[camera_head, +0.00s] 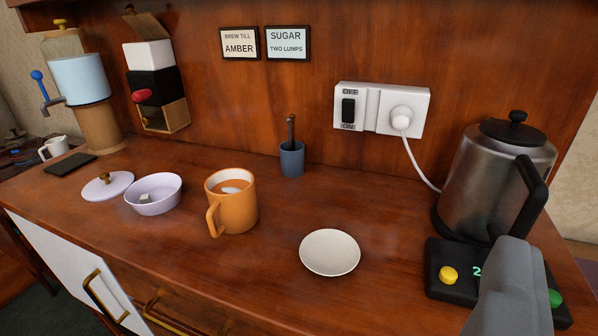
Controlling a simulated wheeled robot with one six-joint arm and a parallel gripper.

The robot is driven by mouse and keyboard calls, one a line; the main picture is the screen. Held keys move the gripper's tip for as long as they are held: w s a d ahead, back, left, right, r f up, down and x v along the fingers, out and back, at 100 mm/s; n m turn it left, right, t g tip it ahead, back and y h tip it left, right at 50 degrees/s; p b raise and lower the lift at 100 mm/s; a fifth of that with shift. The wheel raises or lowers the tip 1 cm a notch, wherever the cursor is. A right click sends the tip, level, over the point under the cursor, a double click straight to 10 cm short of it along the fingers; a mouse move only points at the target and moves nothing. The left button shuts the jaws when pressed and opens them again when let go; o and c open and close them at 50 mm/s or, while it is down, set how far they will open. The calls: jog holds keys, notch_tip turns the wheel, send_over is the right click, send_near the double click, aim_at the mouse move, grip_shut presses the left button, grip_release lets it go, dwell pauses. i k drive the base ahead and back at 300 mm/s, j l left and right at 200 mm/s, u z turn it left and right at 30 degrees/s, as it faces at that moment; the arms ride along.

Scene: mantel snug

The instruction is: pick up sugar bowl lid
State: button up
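The sugar bowl lid (108,187) is a pale lilac disc with a small brass knob. It lies on the wooden counter at the left, just left of the sugar bowl (153,206). The bowl is pale lilac and uncovered, with a whitish lump inside. A grey part of my gripper (513,290) shows at the lower right, in front of the kettle base and far from the lid. Its fingertips are not clearly visible, so I cannot tell if it is open or shut.
An orange mug (232,204) stands right of the bowl. A white saucer (330,264) lies near the front edge. A metal kettle (497,178) stands at the right by its base (448,290). A blue-grey pot (292,160) stands at the back. A black slab (71,166) lies behind the lid.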

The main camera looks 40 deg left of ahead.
aim_at(107, 186)
jog(key=u, duration=1.6)
